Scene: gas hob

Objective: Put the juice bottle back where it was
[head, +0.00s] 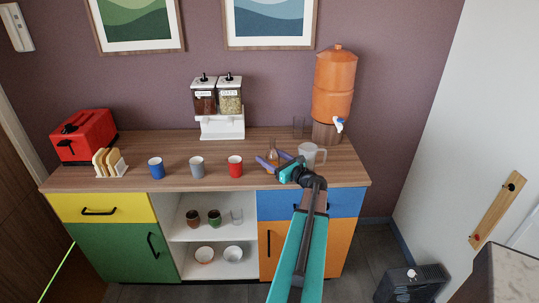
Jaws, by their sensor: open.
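A small amber bottle (273,153), which looks like the juice bottle, stands upright on the wooden counter, right of the red cup. My gripper (272,159) reaches in from the lower right, with its purple fingers spread open around the bottle's sides. Part of the bottle is hidden behind the fingers. I cannot tell whether they touch it.
A clear pitcher (312,155) stands close right of my gripper. The red cup (235,166), grey cup (197,166) and blue cup (156,168) line the front. A cereal dispenser (220,110) and orange drink dispenser (334,85) stand behind.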

